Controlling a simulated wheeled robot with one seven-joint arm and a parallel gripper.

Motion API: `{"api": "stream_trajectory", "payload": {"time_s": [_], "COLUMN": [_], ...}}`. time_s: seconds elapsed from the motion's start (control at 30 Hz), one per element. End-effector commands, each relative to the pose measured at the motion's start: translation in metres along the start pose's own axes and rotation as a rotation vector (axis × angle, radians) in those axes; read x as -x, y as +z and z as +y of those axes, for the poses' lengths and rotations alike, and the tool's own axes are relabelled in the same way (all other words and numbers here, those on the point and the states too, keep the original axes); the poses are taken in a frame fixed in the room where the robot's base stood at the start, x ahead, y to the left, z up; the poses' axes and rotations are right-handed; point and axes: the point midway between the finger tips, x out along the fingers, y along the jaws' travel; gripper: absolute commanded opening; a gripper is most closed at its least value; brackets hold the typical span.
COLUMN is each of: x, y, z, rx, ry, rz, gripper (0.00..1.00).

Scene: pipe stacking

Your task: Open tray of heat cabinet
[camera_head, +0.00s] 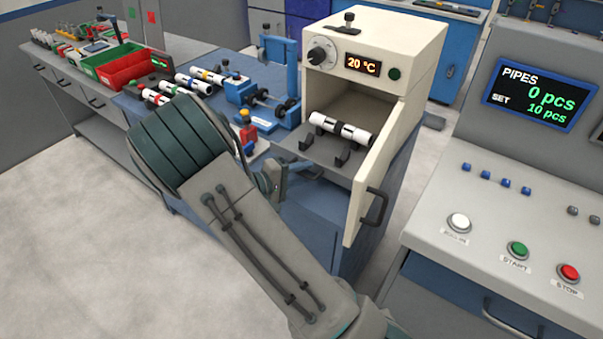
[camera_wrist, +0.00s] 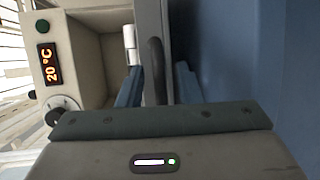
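The cream heat cabinet (camera_head: 388,45) stands with its front uncovered. Its grey tray (camera_head: 318,158) juts a little from the opening and bears a white pipe with black bands (camera_head: 341,130). The tray also shows edge-on in the wrist view (camera_wrist: 151,25), with part of the pipe (camera_wrist: 129,40) beside it. A dark curved handle (camera_wrist: 156,68) lies between the two blue fingers of my gripper (camera_wrist: 159,84). The fingers look apart, one on each side of the handle, with no clear contact.
A cream door panel (camera_head: 388,170) with a dark handle (camera_head: 375,206) stands open at the cabinet's right. A control console (camera_head: 480,210) with buttons is further right. The blue bench (camera_head: 290,135) holds a clamp device and several pipes. Floor is free at lower left.

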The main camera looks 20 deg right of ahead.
Motion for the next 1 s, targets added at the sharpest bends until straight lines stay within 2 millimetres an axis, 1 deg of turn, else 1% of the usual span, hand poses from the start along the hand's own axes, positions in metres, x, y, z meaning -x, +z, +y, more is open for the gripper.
{"api": "stream_trajectory", "payload": {"time_s": [0.07, 0.17, 0.27, 0.5, 0.6, 0.7, 0.83, 1.0], "x": [0.003, 0.014, 0.033, 0.089, 0.109, 0.123, 0.135, 0.138], "y": [-0.001, -0.001, -0.001, -0.001, -0.001, -0.001, -0.001, 0.0], "z": [0.0, 0.0, -0.001, -0.001, -0.001, -0.001, 0.0, 0.0], "rx": [-0.001, -0.002, -0.001, -0.001, -0.001, -0.001, -0.001, 0.0], "ry": [0.0, 0.0, -0.001, -0.002, -0.001, -0.001, 0.0, 0.0], "rz": [0.001, 0.003, 0.004, 0.005, 0.004, 0.002, 0.001, -0.001], "gripper": [0.32, 0.32, 0.32, 0.32, 0.32, 0.32, 0.32, 0.32]}}
